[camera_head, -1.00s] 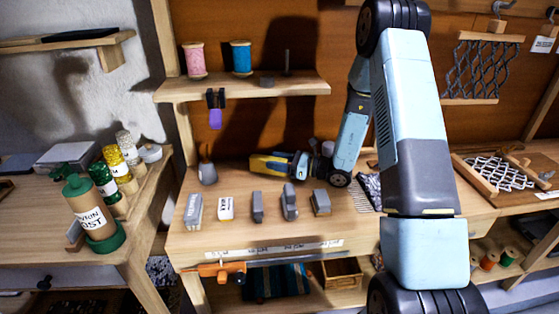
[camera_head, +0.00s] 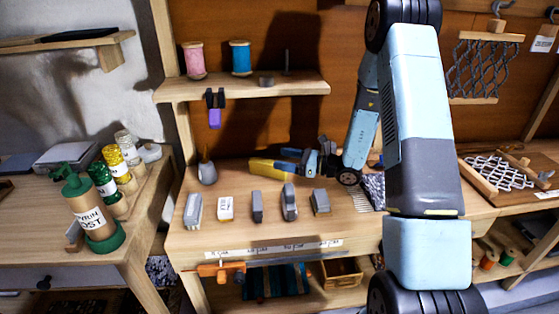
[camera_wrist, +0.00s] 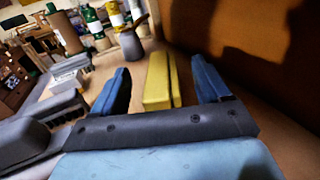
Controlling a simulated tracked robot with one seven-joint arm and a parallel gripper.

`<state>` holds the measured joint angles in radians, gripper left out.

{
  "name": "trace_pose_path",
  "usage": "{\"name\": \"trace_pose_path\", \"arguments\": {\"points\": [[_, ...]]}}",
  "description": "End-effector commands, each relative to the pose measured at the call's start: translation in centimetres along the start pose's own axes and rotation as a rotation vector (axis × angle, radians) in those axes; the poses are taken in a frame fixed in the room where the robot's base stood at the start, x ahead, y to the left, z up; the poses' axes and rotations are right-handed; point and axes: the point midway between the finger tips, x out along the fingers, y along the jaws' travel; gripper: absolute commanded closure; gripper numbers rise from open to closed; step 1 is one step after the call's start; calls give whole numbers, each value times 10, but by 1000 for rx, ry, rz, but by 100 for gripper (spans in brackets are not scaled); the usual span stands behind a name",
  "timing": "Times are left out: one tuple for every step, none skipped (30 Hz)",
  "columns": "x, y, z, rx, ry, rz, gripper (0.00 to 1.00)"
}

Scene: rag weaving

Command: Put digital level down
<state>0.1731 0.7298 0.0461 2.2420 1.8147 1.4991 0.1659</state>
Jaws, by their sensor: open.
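The digital level, a long yellow bar (camera_head: 272,168), lies on the middle workbench behind a row of small grey blocks. In the wrist view the yellow level (camera_wrist: 157,82) lies between the two blue fingers of my gripper (camera_wrist: 160,66), with a gap on both sides. My gripper (camera_head: 298,162) is open at the right end of the level, low over the bench, and reaches in from the right. The fingers hide part of the level's right end in the head view.
Several small blocks (camera_head: 257,206) stand along the bench front. A dark grey vase-like pot (camera_head: 207,172) stands left of the level. Above is a shelf (camera_head: 290,87) with pink and blue spools. A left table (camera_head: 110,240) holds bottles.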

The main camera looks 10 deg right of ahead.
Motion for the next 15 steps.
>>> {"name": "trace_pose_path", "arguments": {"points": [[-10,0,0,1,0,-3,24],[-16,0,0,1,0,-3,24],[-24,0,0,1,0,-3,24],[-30,0,0,1,-1,-3,24],[-36,0,0,1,-1,-3,24],[-43,0,0,0,-1,-3,24],[-48,0,0,0,0,-2,24],[-54,0,0,0,0,-3,24],[-60,0,0,0,0,-2,24],[-65,0,0,0,0,-1,24],[-69,0,0,0,0,-2,24],[-74,0,0,0,-1,-2,24],[-77,0,0,0,-1,-1,24],[-80,0,0,0,-1,0,24],[-84,0,0,0,-1,-1,24]]}}
